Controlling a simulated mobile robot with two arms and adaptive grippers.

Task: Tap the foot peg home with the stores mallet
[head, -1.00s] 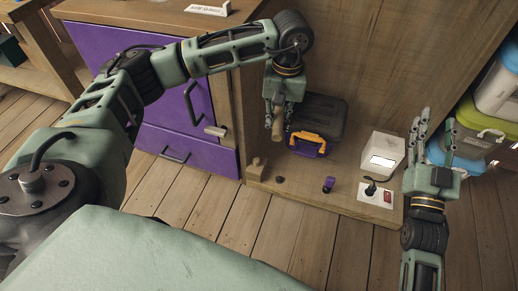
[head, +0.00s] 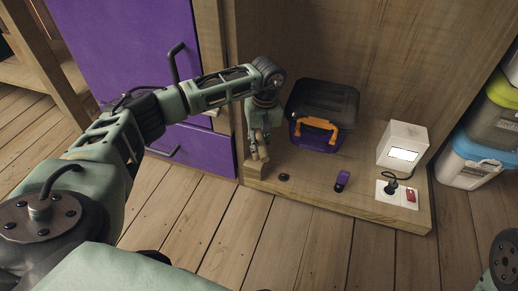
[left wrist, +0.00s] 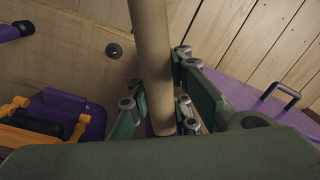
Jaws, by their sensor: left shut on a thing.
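My left gripper (head: 258,133) hangs just above the front left corner of the cabinet floor. It is shut on a pale wooden cylinder (left wrist: 150,55), which I take for the mallet. In the left wrist view the cylinder runs between the fingers (left wrist: 160,105) and out past the top edge, with some purple at its lower end. In the head view only a short wooden piece of the mallet (head: 263,153) shows below the fingers. A small wooden block (head: 254,171) sits at that corner, directly under the gripper. The foot peg cannot be told apart there. My right gripper is out of view.
A dark toolbox with an orange handle (head: 318,131) stands behind. A dark round piece (head: 284,177), a purple item (head: 342,180), a white box (head: 402,146) and a plate with a red switch (head: 409,196) are on the cabinet floor. Purple doors (head: 200,155) flank the left.

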